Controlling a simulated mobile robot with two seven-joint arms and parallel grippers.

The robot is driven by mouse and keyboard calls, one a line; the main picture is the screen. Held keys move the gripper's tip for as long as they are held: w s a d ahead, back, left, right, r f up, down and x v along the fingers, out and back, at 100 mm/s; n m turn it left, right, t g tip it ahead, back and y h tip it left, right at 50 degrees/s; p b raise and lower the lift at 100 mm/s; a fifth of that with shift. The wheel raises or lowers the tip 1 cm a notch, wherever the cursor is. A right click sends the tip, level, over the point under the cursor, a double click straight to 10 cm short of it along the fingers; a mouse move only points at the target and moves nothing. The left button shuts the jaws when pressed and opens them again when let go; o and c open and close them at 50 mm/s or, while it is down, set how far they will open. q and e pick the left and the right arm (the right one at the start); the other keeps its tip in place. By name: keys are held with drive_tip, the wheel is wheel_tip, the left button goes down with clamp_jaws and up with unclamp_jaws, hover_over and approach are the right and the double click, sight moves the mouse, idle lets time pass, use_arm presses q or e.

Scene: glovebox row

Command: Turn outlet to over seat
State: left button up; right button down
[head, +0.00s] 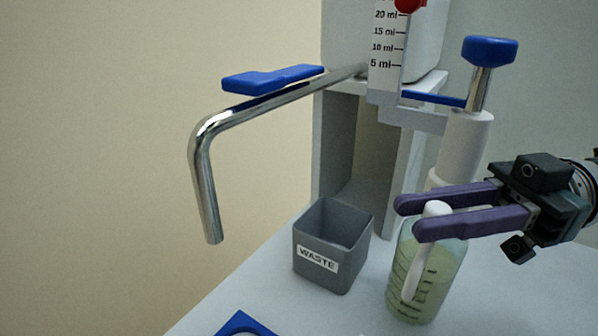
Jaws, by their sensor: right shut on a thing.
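A white, slightly bent tube (418,270), which looks like the outlet of the bottle dispenser, hangs down in front of the bottle. My right gripper (418,218) comes in from the right and has its purple fingers on either side of the tube's upper end, shut on it. The bottle (447,270) holds pale green liquid. Above it stands the dispenser's white body (465,140) with a blue-topped plunger (489,52). A blue piece (242,327), possibly the seat, is cut off at the bottom edge, left of the tube. My left gripper is out of view.
A grey bin (318,272) marked WASTE stands left of the bottle. A chrome bent pipe (205,185) with a blue lever (272,78) reaches out at upper left. A millilitre scale (384,50) is at the top. The table (330,315) is bare in front of the bin.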

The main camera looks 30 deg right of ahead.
drive_tip(key=shift+s+g, duration=0.15)
drive_tip(key=shift+g, duration=0.15)
drive_tip(key=c, duration=0.7)
unclamp_jaws()
drive_tip(key=shift+d, duration=0.1)
drive_tip(key=shift+d, duration=0.1)
drive_tip(key=b+v, duration=0.4)
drive_tip(key=v, duration=0.5)
drive_tip(key=shift+d, duration=0.35)
drive_tip(key=shift+s, duration=0.15)
